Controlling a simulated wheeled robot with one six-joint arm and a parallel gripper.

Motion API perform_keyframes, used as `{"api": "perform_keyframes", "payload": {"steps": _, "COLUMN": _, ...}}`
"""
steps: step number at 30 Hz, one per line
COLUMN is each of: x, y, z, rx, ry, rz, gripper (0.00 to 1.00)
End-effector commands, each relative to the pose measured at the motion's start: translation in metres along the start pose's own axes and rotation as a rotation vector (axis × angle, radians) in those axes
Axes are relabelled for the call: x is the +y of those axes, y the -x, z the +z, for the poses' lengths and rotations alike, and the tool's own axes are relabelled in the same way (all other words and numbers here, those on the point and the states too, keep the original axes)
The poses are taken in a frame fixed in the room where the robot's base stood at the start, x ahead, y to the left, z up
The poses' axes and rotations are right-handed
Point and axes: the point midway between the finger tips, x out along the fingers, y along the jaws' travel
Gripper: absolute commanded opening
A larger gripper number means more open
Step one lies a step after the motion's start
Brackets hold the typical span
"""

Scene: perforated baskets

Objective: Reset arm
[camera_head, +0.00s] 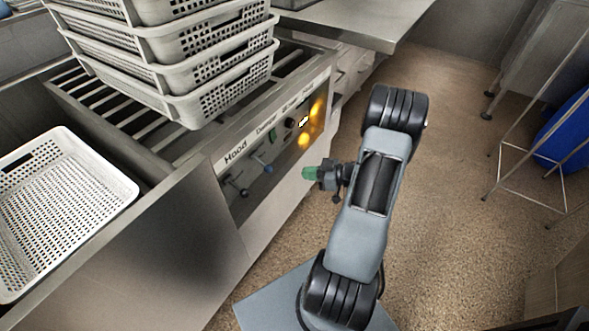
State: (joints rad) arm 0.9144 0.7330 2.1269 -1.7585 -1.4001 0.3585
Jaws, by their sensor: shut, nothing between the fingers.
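My gripper (311,173) shows in the head view as a small dark end with green fingertips, pointing left. It is shut and empty. It is in front of the machine's control panel (283,128), which has labels, knobs and glowing yellow lights. A gap seems to separate the fingertips from the panel, but I cannot tell the exact distance. My grey and black arm is bent above my base, right of the panel.
Stacked white perforated baskets (185,75) stand on the slatted rack (95,105). Another white basket (60,200) sits at left. A steel table (370,15) is at the back. The brown floor (450,200) is open; a metal stand (520,180) and blue bin (565,130) are right.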

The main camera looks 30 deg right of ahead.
Motion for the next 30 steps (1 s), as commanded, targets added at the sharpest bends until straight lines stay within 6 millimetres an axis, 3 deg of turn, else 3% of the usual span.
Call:
{"api": "perform_keyframes", "payload": {"steps": 3, "x": 0.000, "y": 0.019, "z": 0.000, "rx": 0.001, "ry": -0.001, "rz": 0.003, "gripper": 0.00}}
{"api": "perform_keyframes", "payload": {"steps": 9, "x": 0.001, "y": 0.035, "z": 0.002, "rx": 0.001, "ry": -0.001, "rz": 0.003, "gripper": 0.00}}
{"api": "perform_keyframes", "payload": {"steps": 16, "x": 0.001, "y": 0.040, "z": 0.004, "rx": -0.005, "ry": 0.007, "rz": 0.005, "gripper": 0.00}}
{"api": "perform_keyframes", "payload": {"steps": 19, "x": 0.007, "y": 0.040, "z": 0.014, "rx": -0.064, "ry": 0.023, "rz": 0.037, "gripper": 0.00}}
{"api": "perform_keyframes", "payload": {"steps": 23, "x": 0.033, "y": 0.047, "z": 0.045, "rx": -0.234, "ry": 0.018, "rz": 0.212, "gripper": 0.00}}
{"api": "perform_keyframes", "payload": {"steps": 26, "x": 0.060, "y": 0.070, "z": 0.071, "rx": -0.433, "ry": -0.029, "rz": 0.429, "gripper": 0.00}}
{"api": "perform_keyframes", "payload": {"steps": 28, "x": 0.074, "y": 0.092, "z": 0.068, "rx": -0.586, "ry": -0.066, "rz": 0.579, "gripper": 0.00}}
{"api": "perform_keyframes", "payload": {"steps": 30, "x": 0.080, "y": 0.112, "z": 0.053, "rx": -0.732, "ry": -0.114, "rz": 0.711, "gripper": 0.00}}
